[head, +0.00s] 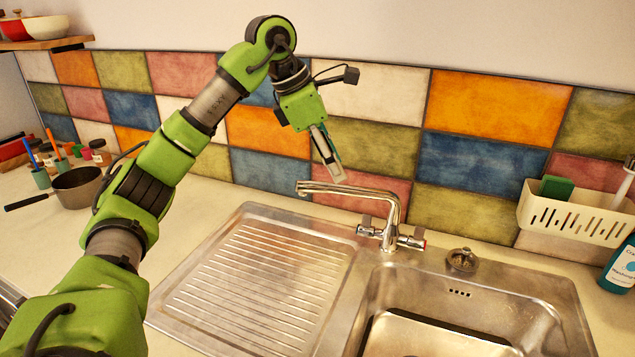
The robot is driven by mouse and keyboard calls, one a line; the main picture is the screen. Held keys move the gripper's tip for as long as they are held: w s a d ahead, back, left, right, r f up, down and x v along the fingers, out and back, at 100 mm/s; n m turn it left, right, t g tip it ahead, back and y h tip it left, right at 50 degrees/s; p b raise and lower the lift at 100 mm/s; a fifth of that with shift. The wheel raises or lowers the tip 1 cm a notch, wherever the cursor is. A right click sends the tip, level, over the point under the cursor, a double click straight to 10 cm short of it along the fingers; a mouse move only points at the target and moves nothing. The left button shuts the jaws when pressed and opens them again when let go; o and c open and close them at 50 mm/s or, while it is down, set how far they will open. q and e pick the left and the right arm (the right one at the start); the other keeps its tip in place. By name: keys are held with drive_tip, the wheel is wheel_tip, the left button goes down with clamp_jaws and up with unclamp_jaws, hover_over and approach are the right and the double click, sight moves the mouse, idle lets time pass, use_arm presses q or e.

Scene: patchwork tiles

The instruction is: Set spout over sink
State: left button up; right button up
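The chrome spout (360,190) rises from the tap body and points left, so its outlet end is over the draining board (262,275) side, not over the basin. The sink basin (465,310) lies to the right of and in front of the tap. Two tap handles sit at the spout's base, one on each side. My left gripper (337,174) hangs fingers down just above the spout, near its outlet half; I cannot tell whether it touches. Its fingers look close together, with nothing seen between them. My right gripper is not in view.
A plug (461,261) lies behind the basin. A saucepan (77,187) and small jars stand at the left. The tiled wall is close behind the tap.

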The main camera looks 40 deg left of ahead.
sight(333, 186)
use_arm(q)
drive_tip(key=a+r+y, duration=0.1)
drive_tip(key=a+r, duration=0.1)
drive_tip(key=a, duration=0.2)
drive_tip(key=x, duration=0.4)
drive_tip(key=p+x, duration=0.1)
drive_tip(key=x, duration=0.3)
drive_tip(key=p+x, duration=0.1)
drive_tip(key=x, duration=0.4)
drive_tip(key=shift+a+f, duration=0.1)
drive_tip(key=shift+a, duration=0.2)
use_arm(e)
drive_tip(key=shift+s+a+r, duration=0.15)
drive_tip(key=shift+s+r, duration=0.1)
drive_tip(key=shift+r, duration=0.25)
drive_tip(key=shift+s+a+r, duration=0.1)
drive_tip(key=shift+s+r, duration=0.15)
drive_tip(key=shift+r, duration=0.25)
use_arm(q)
clamp_jaws()
